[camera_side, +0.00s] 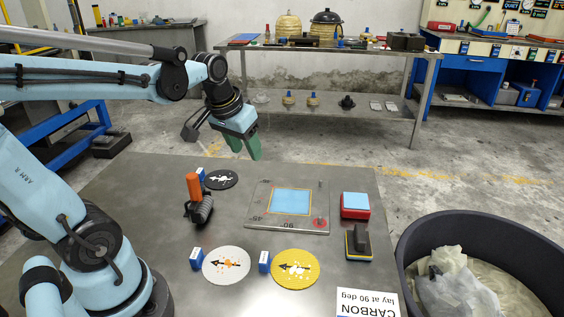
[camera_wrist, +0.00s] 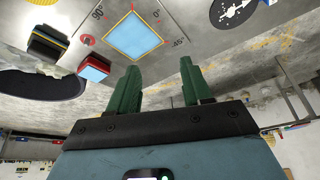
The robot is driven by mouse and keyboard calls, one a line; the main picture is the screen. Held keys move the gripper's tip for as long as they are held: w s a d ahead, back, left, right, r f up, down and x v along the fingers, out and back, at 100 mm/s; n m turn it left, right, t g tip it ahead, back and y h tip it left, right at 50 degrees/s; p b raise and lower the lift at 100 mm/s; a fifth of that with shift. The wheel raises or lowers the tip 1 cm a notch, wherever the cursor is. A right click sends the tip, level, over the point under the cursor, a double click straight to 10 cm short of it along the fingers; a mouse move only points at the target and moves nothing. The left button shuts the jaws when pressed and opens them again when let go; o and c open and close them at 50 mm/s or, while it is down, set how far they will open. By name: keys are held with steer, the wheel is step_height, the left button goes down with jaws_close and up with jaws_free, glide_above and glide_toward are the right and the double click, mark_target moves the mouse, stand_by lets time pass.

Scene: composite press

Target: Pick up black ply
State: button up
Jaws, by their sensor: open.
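The black ply (camera_side: 221,180) is a round black disc with white marks. It lies flat on the grey metal table near the back, beside a small blue block. In the wrist view the black ply (camera_wrist: 232,10) is partly cut off at the top edge, right of centre. My gripper (camera_side: 245,150) has green fingers, open with nothing between them. It hangs above the table's back edge, higher than the black ply and apart from it. The wrist view shows both fingers of my gripper (camera_wrist: 159,68) spread.
A metal plate with a blue square (camera_side: 290,201) lies mid-table. An orange-handled roller (camera_side: 195,190) stands close in front of the black ply. White (camera_side: 226,266) and yellow (camera_side: 295,270) discs lie in front. A red-and-blue block (camera_side: 355,206) and black-handled tool (camera_side: 358,243) sit right, near a dark bin (camera_side: 410,238).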

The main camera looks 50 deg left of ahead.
steer(key=a+n+g, duration=0.2)
steer(key=a+n, duration=0.1)
steer(key=a, duration=0.8)
steer(key=n+g+h, duration=0.1)
steer(key=n+g, duration=0.1)
steer(key=n, duration=0.1)
glide_above(199, 171)
step_height(199, 171, down, 4)
steer(key=f, duration=0.6)
steer(key=shift+w+d+f, duration=0.1)
steer(key=shift+w+d, duration=0.1)
steer(key=shift+w, duration=0.05)
steer(key=shift+s+a+f, duration=0.1)
steer(key=shift+f, duration=1.25)
steer(key=shift+s+a+f, duration=0.1)
steer(key=shift+f, duration=1.25)
jaws_close()
